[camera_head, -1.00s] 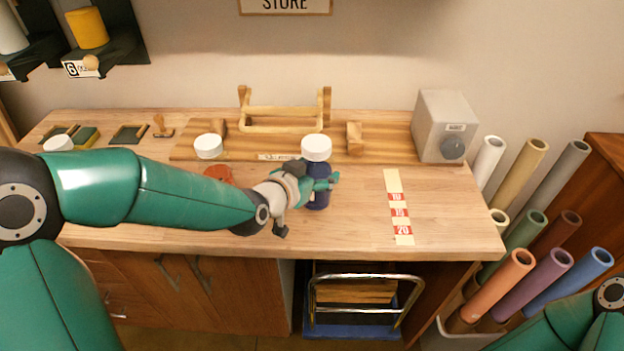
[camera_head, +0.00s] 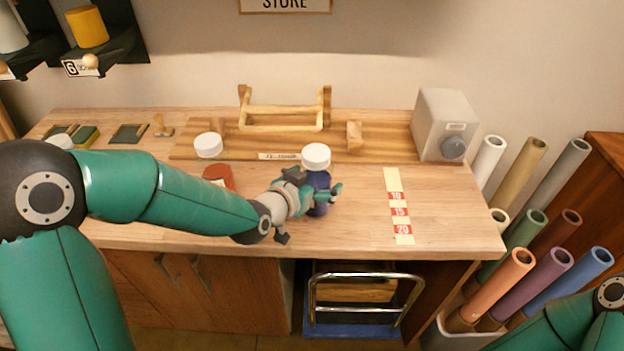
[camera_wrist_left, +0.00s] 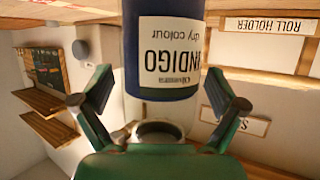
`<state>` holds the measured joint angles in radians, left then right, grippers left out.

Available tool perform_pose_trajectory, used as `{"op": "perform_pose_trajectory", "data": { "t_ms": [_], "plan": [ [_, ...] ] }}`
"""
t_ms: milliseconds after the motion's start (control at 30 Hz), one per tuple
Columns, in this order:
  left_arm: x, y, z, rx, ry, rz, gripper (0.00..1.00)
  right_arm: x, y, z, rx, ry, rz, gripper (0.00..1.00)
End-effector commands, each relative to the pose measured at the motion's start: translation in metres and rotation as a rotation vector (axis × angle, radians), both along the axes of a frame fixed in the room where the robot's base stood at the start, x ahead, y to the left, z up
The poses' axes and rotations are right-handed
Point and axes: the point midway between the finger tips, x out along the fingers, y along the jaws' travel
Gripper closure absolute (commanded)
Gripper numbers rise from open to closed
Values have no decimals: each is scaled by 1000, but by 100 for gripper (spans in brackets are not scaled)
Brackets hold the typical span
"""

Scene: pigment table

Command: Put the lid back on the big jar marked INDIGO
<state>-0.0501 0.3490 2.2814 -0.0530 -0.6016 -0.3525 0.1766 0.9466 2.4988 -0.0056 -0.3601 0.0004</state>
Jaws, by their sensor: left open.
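I cannot tell how tightly the lid sits. My left gripper (camera_head: 326,191) is open at the jar. In the left wrist view its fingers stand on either side of the jar, with gaps visible. My right gripper is out of view; only part of my right arm shows at the bottom right.
A white round lid or pot (camera_head: 208,146) is at the wooden board. An orange-red thing (camera_head: 217,176) is partly hidden by my left arm. A wooden rack (camera_head: 282,124) and grey box (camera_head: 440,126) stand behind. The table right of the jar is clear around the marked strip (camera_head: 399,212).

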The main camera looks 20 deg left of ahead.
Motion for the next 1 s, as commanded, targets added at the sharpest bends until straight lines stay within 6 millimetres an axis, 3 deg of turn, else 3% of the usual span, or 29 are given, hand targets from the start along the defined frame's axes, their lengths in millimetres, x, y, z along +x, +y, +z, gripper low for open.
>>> {"op": "perform_pose_trajectory", "data": {
  "t_ms": [267,700,1000],
  "plan": [
    [-10,3,6,0,-3,2,4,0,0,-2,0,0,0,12],
    [-78,20,35,0,-5,3,4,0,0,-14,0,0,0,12],
    [-105,27,47,0,-1,1,4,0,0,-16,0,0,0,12]
  ]
}}
